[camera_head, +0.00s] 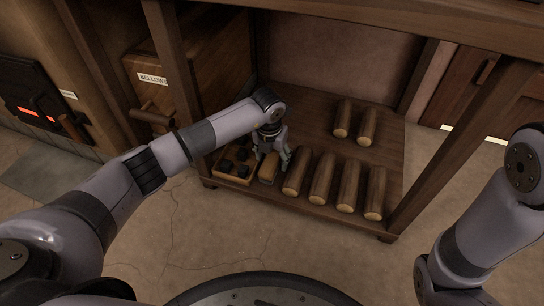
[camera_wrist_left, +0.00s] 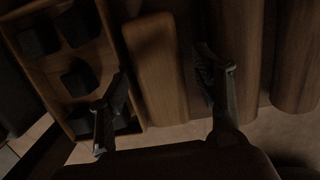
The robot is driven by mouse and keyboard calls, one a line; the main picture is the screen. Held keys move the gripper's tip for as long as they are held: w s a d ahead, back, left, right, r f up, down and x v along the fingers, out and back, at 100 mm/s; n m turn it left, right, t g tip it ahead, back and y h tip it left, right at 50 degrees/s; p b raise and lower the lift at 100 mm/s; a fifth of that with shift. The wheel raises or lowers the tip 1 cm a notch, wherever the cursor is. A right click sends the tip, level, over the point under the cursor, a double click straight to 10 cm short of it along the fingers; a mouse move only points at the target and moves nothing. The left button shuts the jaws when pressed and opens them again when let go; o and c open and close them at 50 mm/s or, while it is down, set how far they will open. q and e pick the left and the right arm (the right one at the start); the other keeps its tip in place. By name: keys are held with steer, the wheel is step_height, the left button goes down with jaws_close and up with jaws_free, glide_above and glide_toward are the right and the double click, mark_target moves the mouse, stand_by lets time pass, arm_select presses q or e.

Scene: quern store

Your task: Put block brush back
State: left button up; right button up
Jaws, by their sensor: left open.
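A wooden block (camera_head: 268,173), which looks like the block brush, lies on the low shelf (camera_head: 310,125) between the tray and the logs. My left gripper (camera_head: 272,157) is over it with its fingers open. In the left wrist view the block (camera_wrist_left: 156,68) shows as a plain, rounded wooden top lying between the two spread fingers (camera_wrist_left: 165,95); no bristles can be made out there. The left finger is beside the tray's edge and the right finger is beside the nearest log. Of my right arm only upper links show at the right; its gripper is out of view.
A wooden tray (camera_head: 218,175) with several black lumps stands left of the block. Several logs (camera_head: 321,178) lie to its right, and two more (camera_head: 343,118) lie behind. A shelf post (camera_head: 440,150) and a box labelled "BELLOWS" (camera_head: 220,60) flank the space.

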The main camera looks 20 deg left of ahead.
mark_target(270, 162)
arm_select(q)
step_height(270, 162, up, 12)
steer(key=s+p, duration=0.1)
steer(key=p, duration=0.8)
steer(key=shift+s, duration=0.25)
